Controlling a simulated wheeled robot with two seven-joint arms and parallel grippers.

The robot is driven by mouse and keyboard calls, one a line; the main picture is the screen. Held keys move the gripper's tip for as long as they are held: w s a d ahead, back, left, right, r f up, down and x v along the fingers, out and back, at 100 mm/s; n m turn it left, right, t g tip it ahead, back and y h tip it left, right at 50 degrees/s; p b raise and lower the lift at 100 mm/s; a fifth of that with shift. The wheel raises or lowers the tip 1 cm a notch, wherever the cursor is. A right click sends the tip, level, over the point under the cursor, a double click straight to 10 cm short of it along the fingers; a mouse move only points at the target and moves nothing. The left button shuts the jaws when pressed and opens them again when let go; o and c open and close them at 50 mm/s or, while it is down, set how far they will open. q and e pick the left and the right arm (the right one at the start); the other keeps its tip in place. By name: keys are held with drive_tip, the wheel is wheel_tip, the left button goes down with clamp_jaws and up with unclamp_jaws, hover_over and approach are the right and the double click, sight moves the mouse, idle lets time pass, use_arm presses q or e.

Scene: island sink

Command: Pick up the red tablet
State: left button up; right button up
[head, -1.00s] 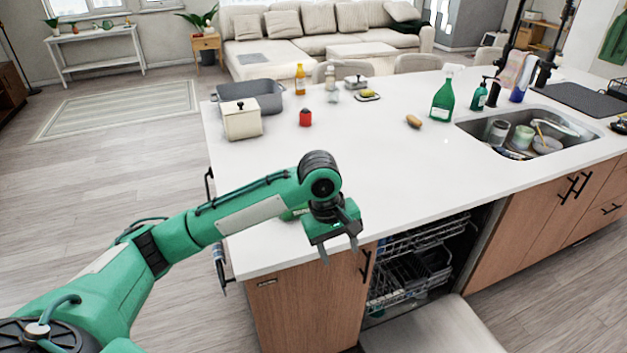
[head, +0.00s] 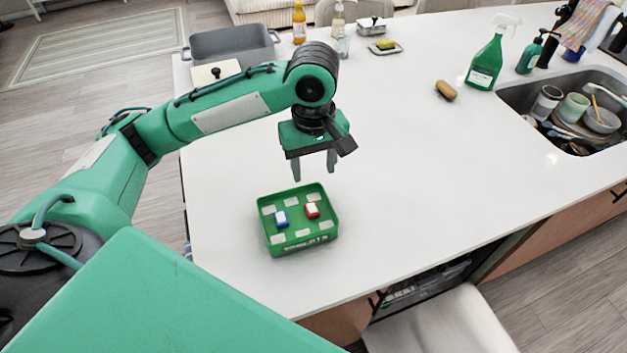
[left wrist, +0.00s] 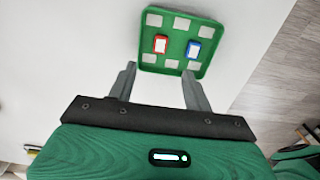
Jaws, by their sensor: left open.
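The red tablet (head: 312,210) is a small red block with a white top, lying in a shallow green tray (head: 290,247) on the white counter. It also shows in the left wrist view (left wrist: 160,45). A similar blue tablet (head: 281,218) lies to its left in the head view and to its right in the left wrist view (left wrist: 194,49). My left gripper (head: 314,176) is open and empty, above the counter, just beyond the tray in the head view. Its two fingers (left wrist: 158,84) point towards the tray in the left wrist view. My right gripper is in no view.
A brown sponge-like object (head: 446,91) and a green spray bottle (head: 486,64) stand to the right, near the sink (head: 511,98) with dishes. The counter around the tray is largely clear.

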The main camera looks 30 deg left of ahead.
use_arm(q)
wheel_tip(320, 180, down, 3)
hover_over(312, 213)
wheel_tip(312, 213, down, 4)
drive_tip(key=shift+s+d+f, duration=0.15)
drive_tip(key=shift+f, duration=0.55)
drive_tip(key=shift+f+p, duration=0.3)
drive_tip(key=shift+f, duration=0.1)
drive_tip(key=f, duration=0.4)
drive_tip(key=shift+w+a+p, duration=0.2)
drive_tip(key=shift+a+p, duration=0.05)
drive_tip(key=shift+p, duration=0.05)
drive_tip(key=shift+f, duration=0.15)
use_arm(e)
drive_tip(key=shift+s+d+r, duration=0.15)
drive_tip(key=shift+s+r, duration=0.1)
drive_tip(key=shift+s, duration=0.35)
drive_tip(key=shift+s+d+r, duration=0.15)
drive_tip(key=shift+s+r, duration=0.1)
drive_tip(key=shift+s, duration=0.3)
use_arm(q)
drive_tip(key=shift+c, duration=0.2)
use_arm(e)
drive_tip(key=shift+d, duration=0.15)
use_arm(q)
drive_tip(key=c, duration=1)
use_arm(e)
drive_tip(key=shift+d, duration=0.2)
